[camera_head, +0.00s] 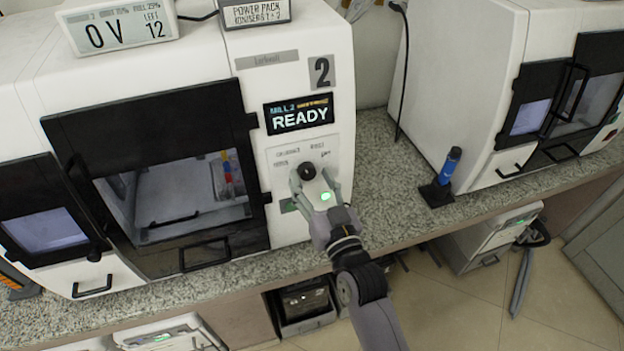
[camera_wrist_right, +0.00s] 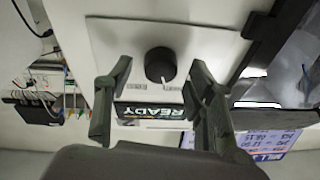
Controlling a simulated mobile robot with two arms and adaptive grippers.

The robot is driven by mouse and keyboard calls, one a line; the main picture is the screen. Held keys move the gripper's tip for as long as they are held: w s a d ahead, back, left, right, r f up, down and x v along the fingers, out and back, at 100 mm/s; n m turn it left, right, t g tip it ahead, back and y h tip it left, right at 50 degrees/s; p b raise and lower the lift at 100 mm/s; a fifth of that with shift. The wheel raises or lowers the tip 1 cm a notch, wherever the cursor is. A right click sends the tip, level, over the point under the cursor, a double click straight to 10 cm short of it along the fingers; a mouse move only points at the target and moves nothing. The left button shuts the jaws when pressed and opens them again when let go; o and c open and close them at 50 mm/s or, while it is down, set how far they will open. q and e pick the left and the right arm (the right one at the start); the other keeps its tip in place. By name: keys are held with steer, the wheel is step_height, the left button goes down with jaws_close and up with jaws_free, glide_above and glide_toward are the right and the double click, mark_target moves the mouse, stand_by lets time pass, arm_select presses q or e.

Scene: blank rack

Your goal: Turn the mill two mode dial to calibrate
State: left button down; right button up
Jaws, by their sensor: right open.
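Mill two (camera_head: 205,60) is the white machine on the left, marked with a "2" plate and a display (camera_head: 299,114) that reads READY. Its black round mode dial (camera_head: 308,172) sits on a pale panel below the display. The dial also shows in the right wrist view (camera_wrist_right: 160,64), with a light pointer mark and small labels too blurred to read. My right gripper (camera_head: 314,178) is at the panel, open. In the right wrist view its two fingers (camera_wrist_right: 158,95) stand apart on either side of the dial, with no contact visible. My left gripper is not in view.
A second white machine (camera_head: 470,70) stands to the right on the same speckled counter (camera_head: 385,190). A blue cylinder on a black stand (camera_head: 447,170) is between the machines near the counter edge. Mill two's dark door (camera_head: 165,180) with its handle is left of the panel.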

steer(key=v, duration=1.1)
steer(key=shift+s, duration=0.35)
steer(key=shift+d, duration=0.1)
steer(key=s+d+f+g+h+b, duration=0.1)
steer(key=s+d+f+g, duration=0.15)
steer(key=f, duration=1.05)
steer(key=s+d+f+g+h+b, duration=0.1)
steer(key=s+f+g, duration=0.15)
steer(key=f, duration=1.05)
steer(key=s+d+f+g+h+b, duration=0.1)
steer(key=f+g, duration=0.2)
steer(key=f, duration=0.9)
steer(key=s+d+f+g+h+b, duration=0.1)
steer(key=s+d+f+g+h, duration=0.1)
steer(key=s+d+f+g, duration=0.2)
steer(key=s+d+f+g+h+b, duration=0.1)
steer(key=s+d+f+g, duration=0.3)
steer(key=s+d+f, duration=0.6)
steer(key=s+f, duration=1)
steer(key=s, duration=0.4)
steer(key=shift+d+f+g+h, duration=0.3)
steer(key=shift+d+g+h, duration=0.1)
